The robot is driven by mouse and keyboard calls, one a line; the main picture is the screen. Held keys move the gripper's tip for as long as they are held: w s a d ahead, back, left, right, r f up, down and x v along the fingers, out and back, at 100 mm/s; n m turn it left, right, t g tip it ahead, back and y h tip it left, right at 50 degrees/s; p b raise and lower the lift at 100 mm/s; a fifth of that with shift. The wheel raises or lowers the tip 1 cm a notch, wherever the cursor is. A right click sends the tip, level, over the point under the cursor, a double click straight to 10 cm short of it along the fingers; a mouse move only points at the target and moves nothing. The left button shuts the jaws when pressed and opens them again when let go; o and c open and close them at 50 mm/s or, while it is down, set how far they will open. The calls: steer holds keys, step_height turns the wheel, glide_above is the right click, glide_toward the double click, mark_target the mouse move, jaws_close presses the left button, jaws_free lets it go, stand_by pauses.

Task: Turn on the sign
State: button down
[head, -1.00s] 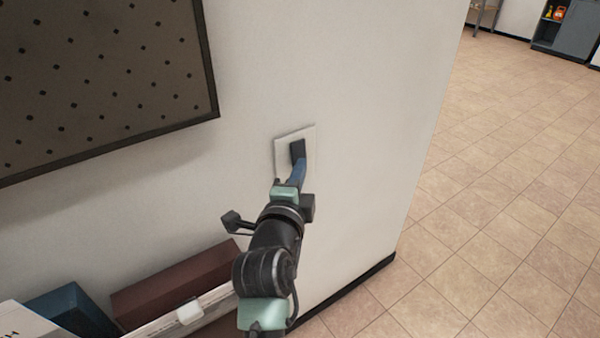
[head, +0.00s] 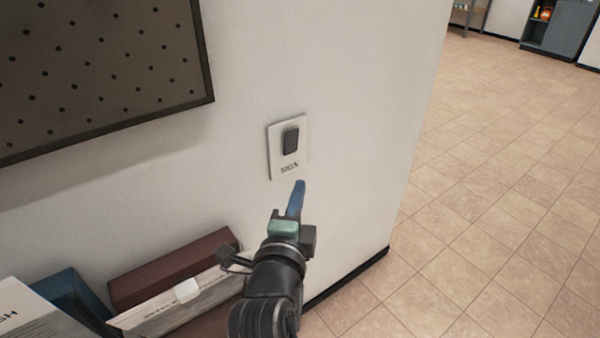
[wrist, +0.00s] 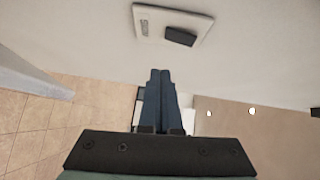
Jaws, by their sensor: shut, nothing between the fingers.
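A white wall plate (head: 274,153) with a dark rocker switch (head: 291,141) is on the wall, with lettering below the rocker that seems to read "SIGN". In the wrist view the plate (wrist: 150,22) and its dark rocker (wrist: 180,37) are near the top, beyond my fingertips. My gripper (head: 299,183) is shut and empty, its blue fingers together. It is just below the plate in the head view and looks apart from it. In the wrist view my gripper (wrist: 160,72) points up toward the plate. I cannot tell from the rocker whether the sign is on.
A dark-framed pegboard (head: 100,70) hangs on the wall at upper left. Boxes, one reddish-brown (head: 175,268) and one blue (head: 75,296), stand at lower left near my arm. The wall ends to the right, with open tiled floor (head: 490,190) beyond.

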steer(key=s, duration=0.4)
steer(key=shift+s+a+f, duration=0.1)
steer(key=shift+s+a, duration=0.05)
steer(key=shift+a, duration=0.2)
step_height(320, 180, up, 22)
steer(key=s+d+n+t, duration=0.1)
steer(key=s+n+t, duration=0.1)
steer(key=n+t, duration=0.45)
steer(key=s+r+n+t+y, duration=0.1)
steer(key=s+r+n+t, duration=0.1)
steer(key=s+r+n, duration=0.55)
steer(key=s+r+n+t+y, duration=0.2)
steer(key=s+r+n, duration=0.3)
steer(key=r, duration=0.6)
step_height(320, 180, up, 37)
steer(key=p, duration=3.8)
steer(key=shift+w, duration=0.45)
steer(key=shift+d+r, duration=0.1)
